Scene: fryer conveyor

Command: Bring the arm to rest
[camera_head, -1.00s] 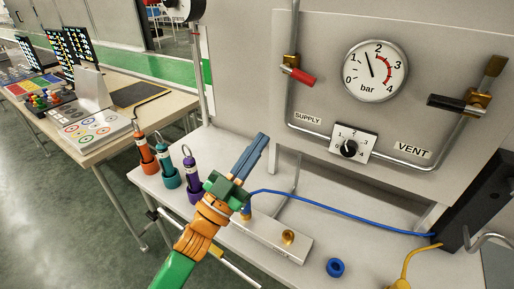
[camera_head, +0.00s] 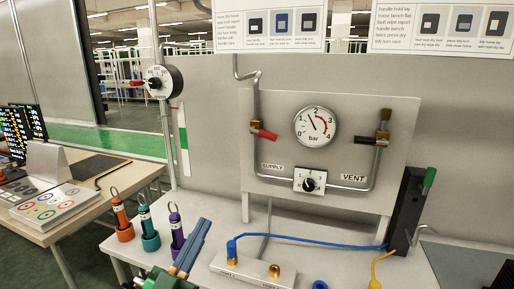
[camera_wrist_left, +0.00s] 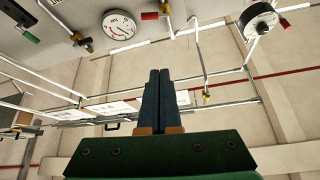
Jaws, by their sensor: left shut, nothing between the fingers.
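My left gripper (camera_head: 187,248) is at the lower middle of the head view, in front of the white bench. Its two blue fingers lie together, with nothing between them. The left wrist view shows the same closed fingers (camera_wrist_left: 155,100) pointing into open space, with the wall and gauge beyond. The fingers touch nothing that I can see. Most of the left arm is below the head view's edge. My right gripper is in neither view.
A grey panel with a pressure gauge (camera_head: 316,128), a red-handled supply valve (camera_head: 262,132) and a dial (camera_head: 310,181) stands behind the bench. A blue hose (camera_head: 310,239) runs from a metal block (camera_head: 240,266). Orange, teal and purple tools (camera_head: 177,230) stand in holders left of the gripper.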

